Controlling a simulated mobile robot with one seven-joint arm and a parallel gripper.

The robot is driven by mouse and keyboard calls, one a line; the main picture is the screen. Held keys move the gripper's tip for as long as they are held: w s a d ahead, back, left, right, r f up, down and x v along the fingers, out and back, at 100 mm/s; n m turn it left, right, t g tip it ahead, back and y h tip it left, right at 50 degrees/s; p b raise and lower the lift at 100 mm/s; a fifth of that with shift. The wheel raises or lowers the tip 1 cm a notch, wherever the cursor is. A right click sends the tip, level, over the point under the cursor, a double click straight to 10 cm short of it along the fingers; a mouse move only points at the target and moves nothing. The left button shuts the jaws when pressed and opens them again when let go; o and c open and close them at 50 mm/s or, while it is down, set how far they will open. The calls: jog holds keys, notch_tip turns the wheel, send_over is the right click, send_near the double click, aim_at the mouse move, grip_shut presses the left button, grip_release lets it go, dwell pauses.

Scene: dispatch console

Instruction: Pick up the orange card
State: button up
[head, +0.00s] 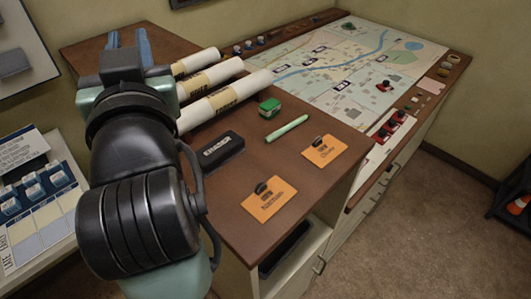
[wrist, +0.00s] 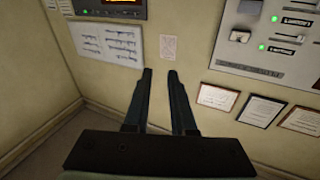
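Two orange cards lie flat on the brown console top in the head view. The nearer orange card (head: 268,206) is at the front edge, and the other orange card (head: 325,154) lies farther right. Each has dark print and a small dark piece on its upper part. My gripper (head: 129,38) is raised at the upper left, away from both cards and pointing away. In the wrist view my gripper (wrist: 160,75) has its two fingers apart with nothing between them. No card shows in the wrist view.
Near the cards are a black eraser (head: 222,150), a green marker (head: 287,128), a green block (head: 270,107) and several rolled papers (head: 225,100). A map (head: 345,70) covers the far right. In the wrist view, a wall holds framed papers (wrist: 260,110) and panels.

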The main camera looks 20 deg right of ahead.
jog(key=w+d+m+g+h+p, duration=0.25)
jog(key=g+p, duration=0.25)
jog(key=p, duration=0.5)
jog(key=m+g+h+p, duration=0.3)
jog(key=m+g+p, duration=0.6)
jog(key=g, duration=0.5)
send_near(258, 186)
jog(key=shift+m+y, duration=0.25)
jog(key=shift+m, duration=0.4)
jog(key=b+x, duration=0.4)
jog(key=b, duration=0.2)
jog(key=shift+d+f, duration=0.1)
jog(key=shift+d, duration=0.15)
jog(key=p+x, duration=0.1)
jog(key=x, duration=0.2)
jog(key=shift+d+p, duration=0.15)
jog(key=shift+p, duration=0.15)
jog(key=shift+d+f, duration=0.25)
jog(key=shift+f, duration=0.15)
grip_shut()
